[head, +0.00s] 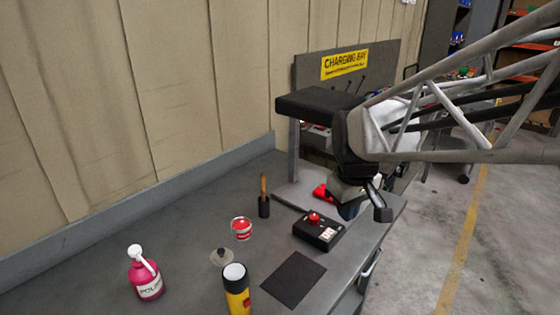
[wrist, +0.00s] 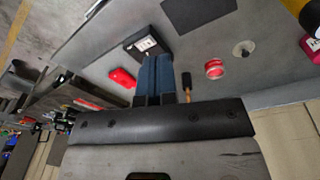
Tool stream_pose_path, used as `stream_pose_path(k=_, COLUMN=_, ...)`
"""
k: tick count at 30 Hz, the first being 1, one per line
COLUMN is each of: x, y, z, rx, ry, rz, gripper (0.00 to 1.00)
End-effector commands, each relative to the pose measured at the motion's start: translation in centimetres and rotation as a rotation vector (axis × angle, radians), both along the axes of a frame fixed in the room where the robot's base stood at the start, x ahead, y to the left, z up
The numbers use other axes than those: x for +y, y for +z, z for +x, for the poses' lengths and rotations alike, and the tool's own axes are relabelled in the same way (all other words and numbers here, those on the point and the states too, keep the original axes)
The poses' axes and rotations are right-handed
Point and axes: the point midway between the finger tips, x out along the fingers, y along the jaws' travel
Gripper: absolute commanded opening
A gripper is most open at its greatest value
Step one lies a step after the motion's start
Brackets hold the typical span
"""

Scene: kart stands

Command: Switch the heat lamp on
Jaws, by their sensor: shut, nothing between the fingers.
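A black control box (head: 327,236) with a red button (head: 314,218) and a pale label lies on the grey bench. It also shows in the wrist view (wrist: 131,47), partly covered by my fingers. A black hood (head: 312,102) on a grey post stands behind it and may be the heat lamp; I cannot tell whether it is lit. My gripper (head: 349,210) is shut and empty, just right of and behind the box in the head view. Its dark blue fingers (wrist: 155,58) reach toward the box in the wrist view; contact cannot be told. The button is hidden there.
A red object (head: 320,191) lies behind the box. A dark mat (head: 294,279) lies in front. Bench edge is at right.

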Motion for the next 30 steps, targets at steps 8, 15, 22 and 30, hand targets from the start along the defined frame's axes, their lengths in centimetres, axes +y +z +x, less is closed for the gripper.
stream_pose_path(k=8, x=-0.2, y=-1.4, z=5.8, rx=0.047, ry=0.148, rz=-0.010, gripper=0.00)
stream_pose_path(k=15, x=-0.4, y=-3.1, z=10.4, rx=0.084, ry=0.272, rz=-0.013, gripper=0.00)
stream_pose_path(k=22, x=-0.5, y=-4.5, z=13.5, rx=0.107, ry=0.357, rz=-0.013, gripper=0.00)
stream_pose_path(k=30, x=-0.6, y=-5.0, z=14.6, rx=0.113, ry=0.391, rz=-0.012, gripper=0.00)
